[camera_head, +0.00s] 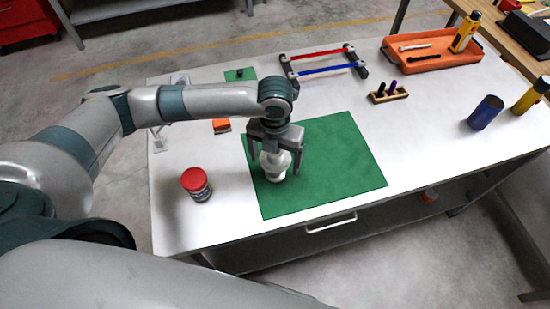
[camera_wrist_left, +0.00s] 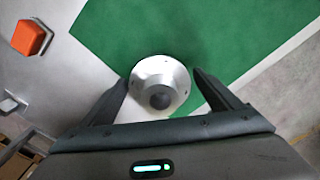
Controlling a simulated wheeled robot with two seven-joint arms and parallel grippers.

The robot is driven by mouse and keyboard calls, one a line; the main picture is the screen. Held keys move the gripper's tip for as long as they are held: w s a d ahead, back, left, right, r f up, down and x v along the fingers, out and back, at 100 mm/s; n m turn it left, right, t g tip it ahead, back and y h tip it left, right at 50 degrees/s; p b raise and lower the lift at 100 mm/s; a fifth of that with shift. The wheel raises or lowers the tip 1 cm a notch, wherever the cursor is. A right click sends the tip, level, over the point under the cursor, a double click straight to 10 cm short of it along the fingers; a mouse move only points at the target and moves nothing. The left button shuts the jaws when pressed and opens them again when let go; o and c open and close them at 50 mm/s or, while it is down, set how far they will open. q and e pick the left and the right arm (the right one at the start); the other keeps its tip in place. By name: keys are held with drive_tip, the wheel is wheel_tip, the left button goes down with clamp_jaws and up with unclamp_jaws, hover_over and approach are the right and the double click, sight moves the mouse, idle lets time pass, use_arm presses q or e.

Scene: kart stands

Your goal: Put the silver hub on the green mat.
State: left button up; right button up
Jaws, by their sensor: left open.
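The silver hub (camera_head: 276,166) is on the left part of the green mat (camera_head: 335,160), below my left gripper (camera_head: 276,164). In the left wrist view the hub (camera_wrist_left: 160,84) shows as a round silver flange with a dark centre, over the green mat (camera_wrist_left: 210,35). My left gripper (camera_wrist_left: 164,92) is open, with one finger on each side of the hub and visible gaps between. I cannot tell whether the hub rests fully flat on the mat. My right gripper is not in view.
A red-lidded jar (camera_head: 196,183) stands left of the mat. An orange block (camera_head: 221,126) lies behind it. Farther back are a red-and-blue rod rack (camera_head: 325,60), an orange tray (camera_head: 430,62), a wooden pen holder (camera_head: 388,96) and a blue cup (camera_head: 485,112). The mat's right part is clear.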

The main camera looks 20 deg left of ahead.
use_arm(q)
drive_tip(key=shift+r, duration=0.5)
wheel_tip(320, 180, up, 11)
drive_tip(key=b, duration=0.3)
drive_tip(key=shift+b, duration=0.35)
idle(0.8)
